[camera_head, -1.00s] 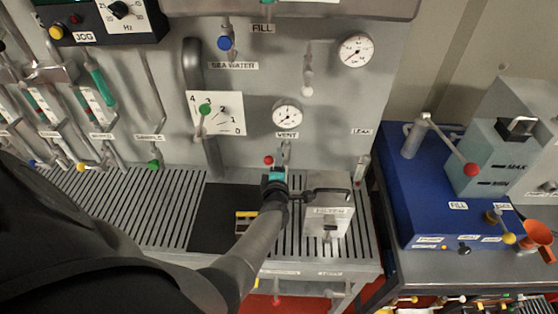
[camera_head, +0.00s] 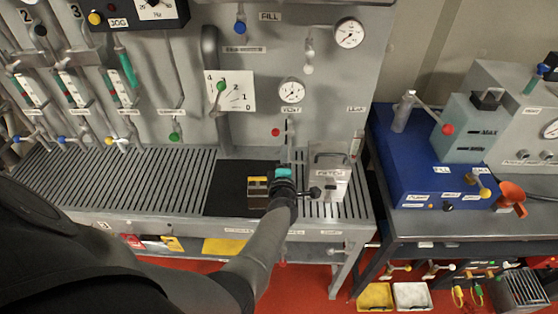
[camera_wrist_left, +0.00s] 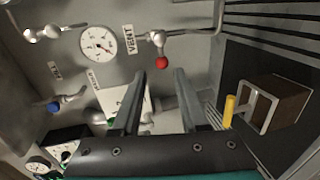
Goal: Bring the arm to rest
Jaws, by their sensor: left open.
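My left arm comes in from the lower left in the head view. Its gripper (camera_head: 289,152), with a teal band behind it, is over the grated bench, between the black mat (camera_head: 225,190) and the FILTER box (camera_head: 328,180). In the left wrist view the two dark fingers (camera_wrist_left: 160,75) stand apart with nothing between them. The red knob (camera_wrist_left: 162,62) of the VENT valve shows just past the fingertips in that view; I cannot tell the exact gap. My right gripper is not in view.
The panel with gauges (camera_head: 291,91) and valves rises behind. A blue unit (camera_head: 420,165) stands on the right table. The grating (camera_head: 110,185) at left is clear.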

